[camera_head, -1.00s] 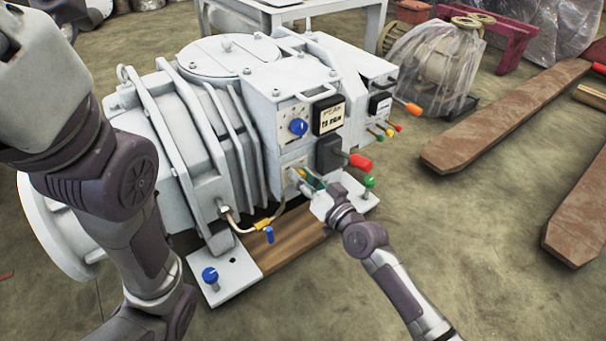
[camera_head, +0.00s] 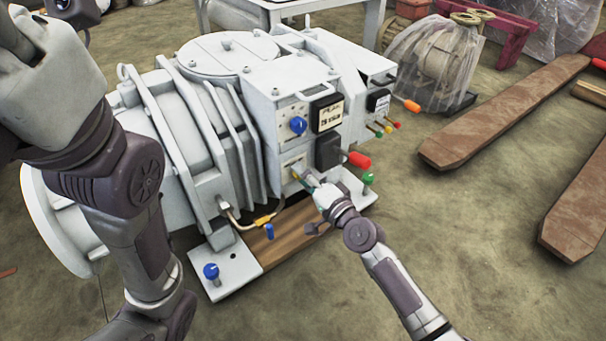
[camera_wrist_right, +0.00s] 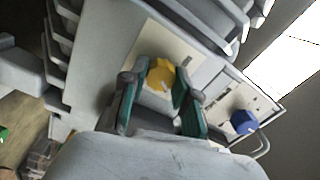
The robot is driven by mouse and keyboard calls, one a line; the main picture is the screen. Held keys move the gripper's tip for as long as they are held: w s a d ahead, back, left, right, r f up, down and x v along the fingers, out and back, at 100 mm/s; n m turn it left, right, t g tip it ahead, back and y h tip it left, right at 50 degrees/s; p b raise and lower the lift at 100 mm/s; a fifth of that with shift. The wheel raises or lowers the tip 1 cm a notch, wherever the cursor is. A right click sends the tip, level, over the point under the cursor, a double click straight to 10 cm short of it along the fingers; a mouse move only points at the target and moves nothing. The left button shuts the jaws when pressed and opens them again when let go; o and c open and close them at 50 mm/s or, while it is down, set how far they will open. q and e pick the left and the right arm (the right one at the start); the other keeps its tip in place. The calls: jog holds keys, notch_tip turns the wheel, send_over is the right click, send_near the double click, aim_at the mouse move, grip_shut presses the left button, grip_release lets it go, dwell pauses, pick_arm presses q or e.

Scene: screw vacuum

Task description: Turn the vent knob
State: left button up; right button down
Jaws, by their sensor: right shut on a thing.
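The pump (camera_head: 200,110) is a light grey machine with a front box of panels and knobs. The yellow vent knob (camera_wrist_right: 160,74) sits on a pale plate on the lower front panel. My right gripper (camera_head: 302,177) reaches this panel from the lower right. In the right wrist view its green-padded fingers (camera_wrist_right: 158,98) are shut on the yellow knob, one on each side. In the head view the fingers mostly hide the knob. My left arm stands in the left foreground; its gripper is not visible.
A blue knob (camera_head: 298,125) sits on the dial plate above. A red-tipped handle (camera_head: 358,160) and a green knob (camera_head: 368,178) are close right of my gripper. Open floor lies in front, with wooden beams (camera_head: 505,115) at right.

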jog(key=shift+f+m, duration=0.1)
jog(key=shift+m, duration=0.5)
jog(key=c, duration=0.9)
grip_release()
jog(key=shift+o, duration=0.2)
jog(key=shift+d, duration=0.1)
jog(key=v, duration=1.2)
